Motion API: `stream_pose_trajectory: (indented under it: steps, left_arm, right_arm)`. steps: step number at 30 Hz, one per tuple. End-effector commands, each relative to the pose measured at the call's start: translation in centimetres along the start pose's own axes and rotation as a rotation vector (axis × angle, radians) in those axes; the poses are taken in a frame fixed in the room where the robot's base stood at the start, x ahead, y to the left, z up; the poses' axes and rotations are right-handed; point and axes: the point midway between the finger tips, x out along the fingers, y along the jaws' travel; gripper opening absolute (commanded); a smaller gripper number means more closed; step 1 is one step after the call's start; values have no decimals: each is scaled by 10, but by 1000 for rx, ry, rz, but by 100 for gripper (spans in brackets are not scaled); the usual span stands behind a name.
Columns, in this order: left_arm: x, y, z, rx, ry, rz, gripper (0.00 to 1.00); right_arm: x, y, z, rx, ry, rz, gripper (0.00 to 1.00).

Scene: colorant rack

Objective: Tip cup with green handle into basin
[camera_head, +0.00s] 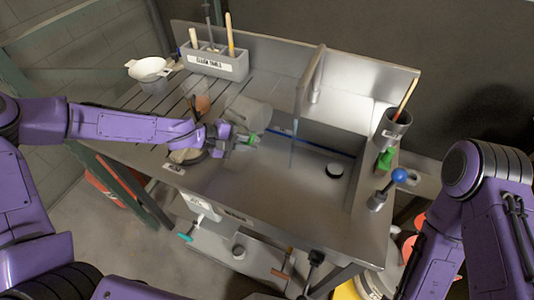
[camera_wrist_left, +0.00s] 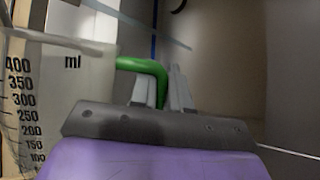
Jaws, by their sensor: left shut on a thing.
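The cup (camera_head: 252,112) is a pale, see-through measuring cup with a green handle (camera_head: 250,138). In the left wrist view, the cup wall (camera_wrist_left: 60,95) shows black ml marks, and the green handle (camera_wrist_left: 150,70) runs between my fingers. My left gripper (camera_head: 243,137) is shut on this handle and holds the cup at the left edge of the basin. The cup's exact tilt and contents are hard to tell. The steel basin (camera_head: 280,190) has a dark round drain piece (camera_head: 334,171) on its floor. My right gripper is out of view; only that arm shows.
A tap (camera_head: 312,85) stands behind the basin. A labelled tool holder (camera_head: 217,65) and a white bowl (camera_head: 150,70) are at the back left. A grey pot with brushes (camera_head: 392,128) and a blue-knobbed lever (camera_head: 398,175) stand at the right rim.

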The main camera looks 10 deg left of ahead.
Motion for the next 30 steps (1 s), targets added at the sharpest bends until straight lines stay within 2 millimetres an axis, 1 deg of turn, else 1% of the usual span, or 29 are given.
stream_pose_trajectory:
  steps: [26, 27, 28, 30]
  left_arm:
    - [-3, 2, -3, 84, 67, -35, 0]
    - [-1, -2, -3, 38, 35, -17, 0]
    - [4, -8, -4, -29, -15, 12, 0]
    - [-8, 10, -1, -135, -103, 67, 0]
  right_arm:
    - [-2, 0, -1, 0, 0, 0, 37]
    - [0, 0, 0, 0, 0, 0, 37]
    - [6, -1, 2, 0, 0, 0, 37]
    - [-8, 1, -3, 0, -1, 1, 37]
